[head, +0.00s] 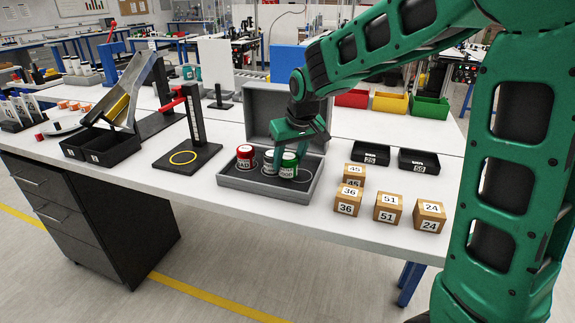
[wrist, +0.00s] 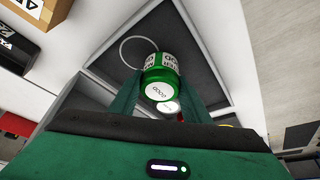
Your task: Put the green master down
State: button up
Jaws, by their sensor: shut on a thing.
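The green master (head: 289,168), a can with a green lid and a white label, is in my gripper (head: 290,152) over the right part of the open grey case (head: 236,184). In the wrist view the green master (wrist: 160,82) stands between my two fingers, which are shut on it. A pale ring (wrist: 127,50) is marked on the case floor, just beside the can in that view. I cannot tell whether the can's base touches the floor. A red master (head: 245,154) sits at the left in the case, and a whitish can (head: 268,163) sits between the two.
The case's raised lid (head: 265,105) stands behind my gripper. Numbered wooden blocks (head: 388,208) and two black trays (head: 419,162) lie to the right. A black stand with a yellow ring (head: 183,157) is to the left. The table's front edge is close.

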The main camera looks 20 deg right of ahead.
jog(key=shift+f, duration=0.8)
jog(key=o, duration=1.2)
jog(key=shift+f, duration=0.1)
jog(key=shift+o, duration=0.2)
jog(key=v, duration=1.2)
